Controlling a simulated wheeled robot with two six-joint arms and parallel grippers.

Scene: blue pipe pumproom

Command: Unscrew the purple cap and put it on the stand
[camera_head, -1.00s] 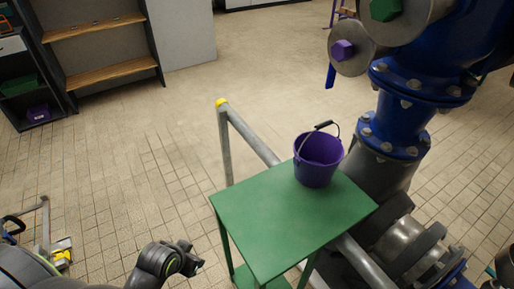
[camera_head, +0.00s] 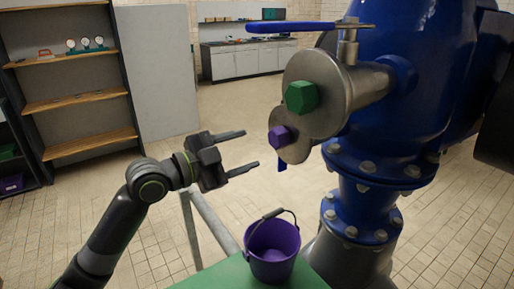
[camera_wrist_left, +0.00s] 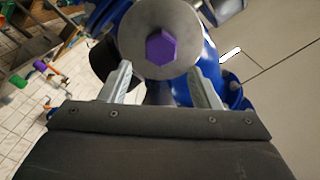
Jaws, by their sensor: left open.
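The purple cap (camera_head: 282,137) is a hexagonal knob on a round metal flange of the blue pipework. It also shows in the left wrist view (camera_wrist_left: 162,47), centred ahead of the fingers. My left gripper (camera_head: 252,150) is open and empty, its two fingers pointing right toward the cap, with a gap between them and it. The green stand (camera_head: 232,277) is at the bottom of the head view, partly cut off. My right gripper is not in view.
A purple bucket (camera_head: 272,250) stands on the green stand below the cap. A green hexagonal cap (camera_head: 301,97) is on the flange just above the purple one. A blue-handled lever (camera_head: 300,27) is above them. A grey rail (camera_head: 205,225) runs beside the stand.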

